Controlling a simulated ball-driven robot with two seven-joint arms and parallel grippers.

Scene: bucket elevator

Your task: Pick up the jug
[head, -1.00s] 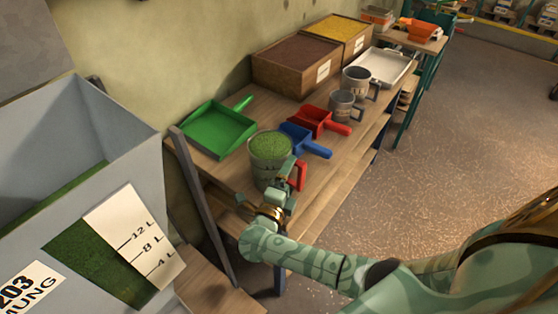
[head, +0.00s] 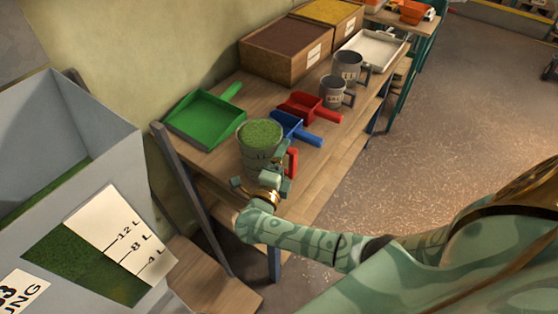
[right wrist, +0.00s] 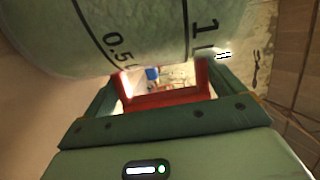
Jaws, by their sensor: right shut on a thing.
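The jug (head: 252,158) is clear, filled with green grains to near its rim, and has a red handle (head: 292,160). It stands upright at the near end of the wooden workbench; my gripper hides its lower part, so I cannot tell whether its base touches the top. My right gripper (head: 275,178) is shut on the red handle. In the right wrist view, the jug's curved wall (right wrist: 150,35) with black volume marks fills the top, and the red handle (right wrist: 165,98) lies between the fingers. My left gripper is not in view.
A blue scoop (head: 290,126), a red scoop (head: 305,106) and a green dustpan (head: 205,120) lie close behind the jug. Two grey mugs and two grain boxes stand farther back. A grey bin (head: 110,165) with green contents stands at left.

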